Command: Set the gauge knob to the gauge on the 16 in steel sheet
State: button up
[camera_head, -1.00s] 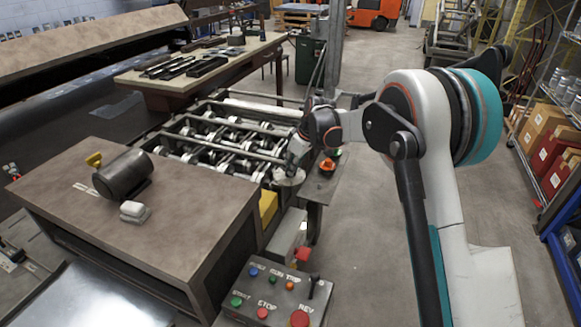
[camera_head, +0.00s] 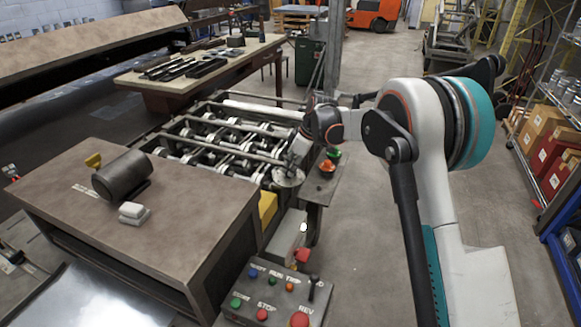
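The roll-forming machine (camera_head: 205,140) stands in the middle of the view with its rollers open on top. My gripper (camera_head: 296,165) is at its right end, pointing down beside a pale round disc (camera_head: 288,178). The fingers are small and dark against the machine, so their opening and any contact with the disc are unclear. I cannot tell whether this disc is the gauge knob, and no gauge marks are readable. A shiny steel sheet (camera_head: 85,300) shows partly at the bottom left; no gauge or size marking on it is legible.
A control box (camera_head: 275,295) with coloured buttons stands at the front. An orange-red knob (camera_head: 327,166) and a green one (camera_head: 333,153) sit on the ledge by my gripper. A brown-topped table (camera_head: 190,220) carries a dark cylinder (camera_head: 122,175).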

jog(key=shift+o, duration=1.1)
jog(key=v, duration=1.2)
